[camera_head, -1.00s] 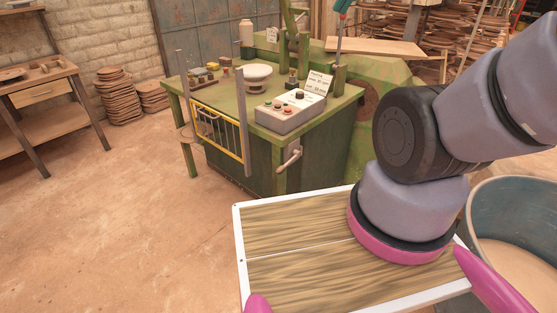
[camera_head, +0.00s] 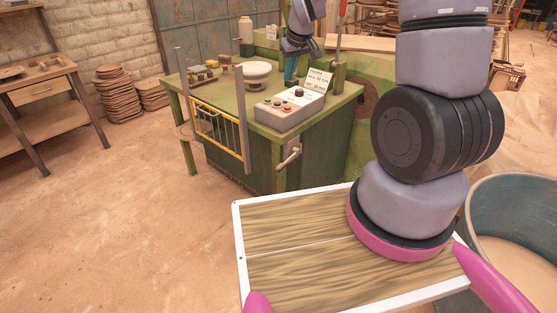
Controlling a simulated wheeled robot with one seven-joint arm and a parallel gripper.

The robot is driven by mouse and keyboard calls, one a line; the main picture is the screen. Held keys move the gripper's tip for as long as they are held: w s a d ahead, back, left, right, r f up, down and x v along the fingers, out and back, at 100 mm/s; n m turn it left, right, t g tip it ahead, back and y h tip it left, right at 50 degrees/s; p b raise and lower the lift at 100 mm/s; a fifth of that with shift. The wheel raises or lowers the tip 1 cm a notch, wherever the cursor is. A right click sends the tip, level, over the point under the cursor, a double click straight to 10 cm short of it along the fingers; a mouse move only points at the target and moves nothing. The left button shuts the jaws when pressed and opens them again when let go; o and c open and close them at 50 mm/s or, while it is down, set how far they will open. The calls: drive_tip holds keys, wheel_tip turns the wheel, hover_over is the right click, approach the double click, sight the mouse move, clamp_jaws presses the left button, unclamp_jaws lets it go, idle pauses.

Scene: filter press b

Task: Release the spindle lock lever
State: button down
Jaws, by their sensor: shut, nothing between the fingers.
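My gripper (camera_head: 291,76) is shut and empty. It points down above the back of the green machine table (camera_head: 222,98), just behind the grey control box (camera_head: 291,108). Whether it touches anything there is too small to tell. An upright rod lever with a dark red grip (camera_head: 342,12) stands on a green block to the right of my gripper, apart from it. I cannot tell which of the two is the spindle lock lever. My arm hides part of the machine's back.
A yellow barred guard (camera_head: 218,132) fronts the table between grey posts. A large blue-grey tub (camera_head: 515,215) is at right.

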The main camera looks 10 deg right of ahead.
drive_tip(key=w+a+f+n, duration=0.1)
drive_tip(key=f+n, duration=0.1)
drive_tip(key=f, duration=1)
drive_tip(key=w+a+f+n+g, duration=0.1)
drive_tip(key=a+f+n, duration=0.1)
drive_tip(key=f, duration=1)
drive_tip(key=shift+a+n, duration=0.2)
drive_tip(key=shift+n, duration=0.1)
drive_tip(key=shift+f, duration=0.1)
drive_tip(key=x, duration=0.4)
drive_tip(key=s+d+x, duration=0.1)
drive_tip(key=x, duration=0.6)
drive_tip(key=shift+d+f, duration=0.2)
drive_tip(key=shift+f, duration=0.5)
drive_tip(key=shift+s+d+f, duration=0.2)
drive_tip(key=shift+f, duration=0.25)
drive_tip(key=shift+f, duration=0.1)
